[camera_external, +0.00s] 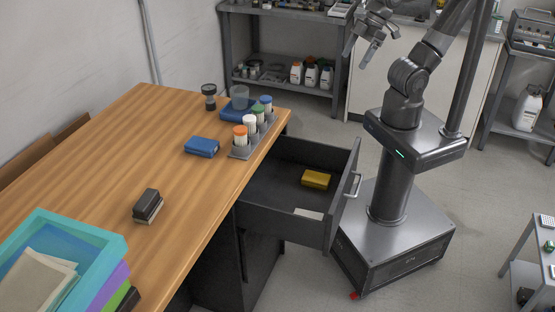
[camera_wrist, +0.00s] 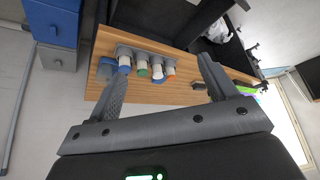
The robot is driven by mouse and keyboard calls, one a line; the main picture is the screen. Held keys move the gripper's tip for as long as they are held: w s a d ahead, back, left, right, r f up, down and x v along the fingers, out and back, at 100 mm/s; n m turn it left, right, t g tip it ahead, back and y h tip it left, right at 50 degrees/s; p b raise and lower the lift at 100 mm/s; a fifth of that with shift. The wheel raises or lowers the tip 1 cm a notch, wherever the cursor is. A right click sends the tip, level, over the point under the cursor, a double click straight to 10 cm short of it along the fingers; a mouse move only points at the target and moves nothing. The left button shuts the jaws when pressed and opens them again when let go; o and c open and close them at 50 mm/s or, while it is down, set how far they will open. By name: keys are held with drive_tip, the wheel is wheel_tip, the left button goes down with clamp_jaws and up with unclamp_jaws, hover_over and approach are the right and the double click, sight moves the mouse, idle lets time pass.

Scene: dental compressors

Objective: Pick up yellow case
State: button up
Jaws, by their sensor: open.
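The yellow case (camera_external: 315,179) lies flat inside the open drawer (camera_external: 272,205) of the desk, toward the drawer's right side in the external view. My gripper (camera_external: 374,42) is open and empty, raised well above the floor, behind and above the drawer and apart from the case. In the wrist view my gripper's two fingers (camera_wrist: 160,85) are spread wide with nothing between them close up. The yellow case does not show clearly in the wrist view.
A rack of capped bottles (camera_external: 250,138) stands on the desk (camera_external: 165,165) near the drawer, beside a blue case (camera_external: 202,146). A black and beige block (camera_external: 147,206) and stacked coloured trays (camera_external: 60,262) are farther along. The drawer has raised walls and a front handle (camera_external: 352,185).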

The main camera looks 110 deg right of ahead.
drive_tip(key=shift+o, duration=0.4)
drive_tip(key=m+g+y, duration=0.2)
drive_tip(key=m+g, duration=0.2)
hover_over(316, 177)
drive_tip(key=a, duration=0.1)
drive_tip(key=s+d+f+x, duration=0.1)
drive_tip(key=s+d+x, duration=0.15)
drive_tip(key=x, duration=1.25)
drive_tip(key=f+m+g, duration=0.1)
drive_tip(key=f, duration=0.6)
drive_tip(key=w+d+f+m+g, duration=0.1)
drive_tip(key=f+m, duration=0.1)
drive_tip(key=f, duration=0.6)
drive_tip(key=d+f+m+g, duration=0.1)
drive_tip(key=f, duration=0.7)
drive_tip(key=shift+w+d+f+m+h, duration=0.1)
drive_tip(key=shift+w+d+m+h, duration=0.05)
drive_tip(key=shift+m+h, duration=0.25)
drive_tip(key=shift+s+a+f, duration=0.15)
drive_tip(key=shift+a+f, duration=0.05)
drive_tip(key=shift+f, duration=0.8)
drive_tip(key=shift+s+a+f, duration=0.1)
drive_tip(key=shift+a+f, duration=0.05)
drive_tip(key=shift+f, duration=0.85)
drive_tip(key=shift+s+a+f, duration=0.15)
drive_tip(key=shift+a+f, duration=0.05)
drive_tip(key=shift+f, duration=0.85)
drive_tip(key=shift+c, duration=0.2)
